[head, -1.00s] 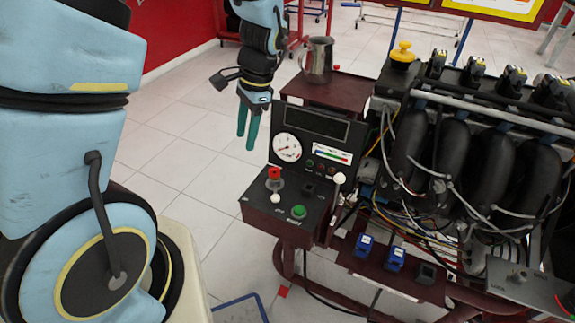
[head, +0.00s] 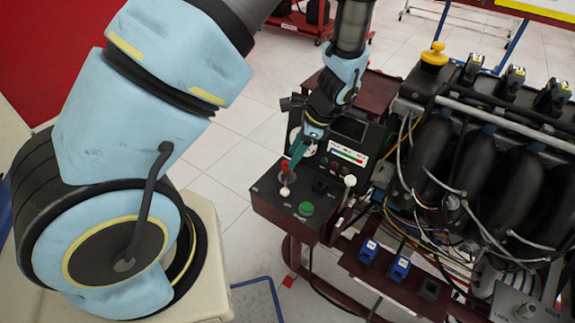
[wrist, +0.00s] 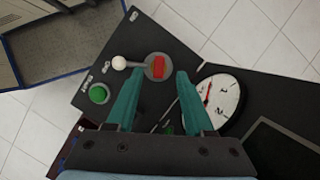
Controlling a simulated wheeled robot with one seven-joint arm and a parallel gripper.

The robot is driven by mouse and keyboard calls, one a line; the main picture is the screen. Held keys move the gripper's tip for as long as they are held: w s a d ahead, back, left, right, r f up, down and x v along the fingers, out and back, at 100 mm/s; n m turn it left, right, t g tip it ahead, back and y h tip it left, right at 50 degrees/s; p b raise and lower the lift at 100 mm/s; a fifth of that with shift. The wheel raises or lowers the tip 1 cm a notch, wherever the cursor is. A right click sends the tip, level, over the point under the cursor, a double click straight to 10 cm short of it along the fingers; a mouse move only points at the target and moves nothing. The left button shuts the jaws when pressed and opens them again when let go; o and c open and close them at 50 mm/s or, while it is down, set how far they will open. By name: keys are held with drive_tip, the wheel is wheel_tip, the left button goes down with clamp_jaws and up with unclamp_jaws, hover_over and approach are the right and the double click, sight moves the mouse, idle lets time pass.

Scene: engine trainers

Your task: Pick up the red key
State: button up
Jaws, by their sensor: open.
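The red key (head: 285,167) stands in its round grey switch on the top of the dark control box (head: 268,200). In the wrist view the red key (wrist: 158,67) shows as a narrow red block on a grey disc, between and just beyond my fingertips. My gripper (head: 296,152) has green fingers and hangs over the control box, close to the key. In the wrist view my gripper (wrist: 157,78) is open, with one finger on each side of the key's line. In the head view the fingers cover part of the key. I cannot tell whether they touch it.
Beside the key are a white knob (wrist: 119,63) and a green button (wrist: 99,94). A dial gauge (wrist: 216,101) is close to the right finger. A white-topped lever (head: 350,181) stands at the box's right. The engine (head: 450,150) with loose wires fills the right side.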

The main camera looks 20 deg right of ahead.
sight(287, 162)
drive_tip(key=shift+a+p+x, duration=0.25)
drive_tip(key=shift+p+x, duration=0.1)
drive_tip(key=shift+x, duration=1.6)
drive_tip(key=shift+r, duration=0.1)
drive_tip(key=shift+c, duration=0.3)
clamp_jaws()
